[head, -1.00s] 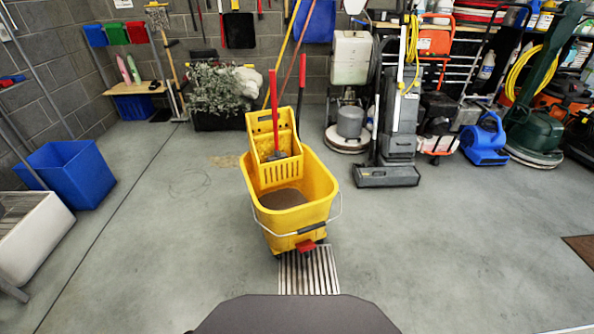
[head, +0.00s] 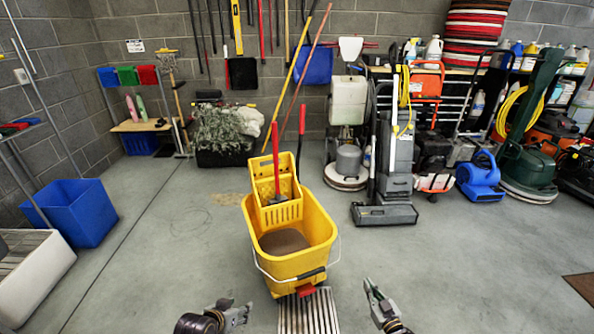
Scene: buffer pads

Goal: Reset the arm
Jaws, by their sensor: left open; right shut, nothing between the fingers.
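My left gripper (head: 238,312) is at the bottom of the head view, left of centre, open and empty. My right gripper (head: 373,290) is at the bottom right of centre, shut with nothing in it, its fingers pointing up and forward. Both grippers are apart from each other and in front of the yellow mop bucket (head: 318,226), one to each side of it. Neither appears to hold anything.
The mop bucket stands by a floor drain grate (head: 310,314). A blue bin (head: 82,212) and a white sink (head: 32,275) are at left. A grey floor machine (head: 385,214) and a blue blower (head: 480,178) stand at the back right. Open floor lies on both sides.

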